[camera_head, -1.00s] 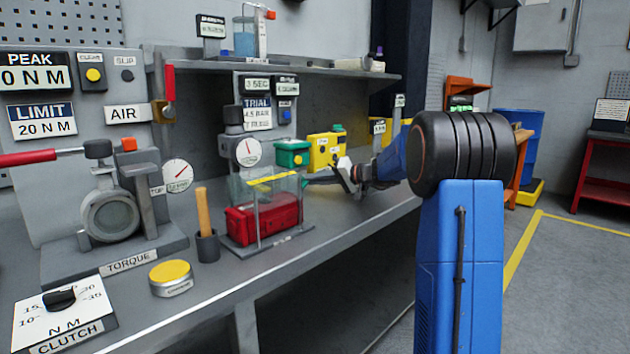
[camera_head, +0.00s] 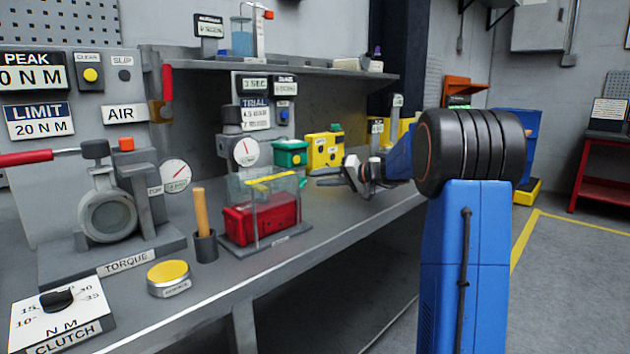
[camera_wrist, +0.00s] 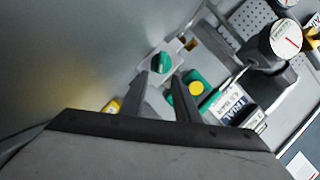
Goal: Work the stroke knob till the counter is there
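My gripper (camera_head: 312,178) is over the bench, to the right of the clear-walled case with the red box. Its two dark fingers are apart with nothing between them in the wrist view (camera_wrist: 160,80). A green round knob (camera_wrist: 160,62) on a pale block lies beyond the fingertips there; I cannot tell for certain that it is the stroke knob. A green part with a yellow top (camera_wrist: 195,88) is behind the right finger. The trial panel has two small displays, a left one (camera_head: 256,85) reading about "3 SEC" and a right one (camera_head: 285,86) too small to read.
A dial gauge (camera_head: 245,151), a green box (camera_head: 290,154) and a yellow box (camera_head: 325,152) stand behind the clear case (camera_head: 262,182). A wooden-handled tool (camera_head: 200,208) stands in a cup.

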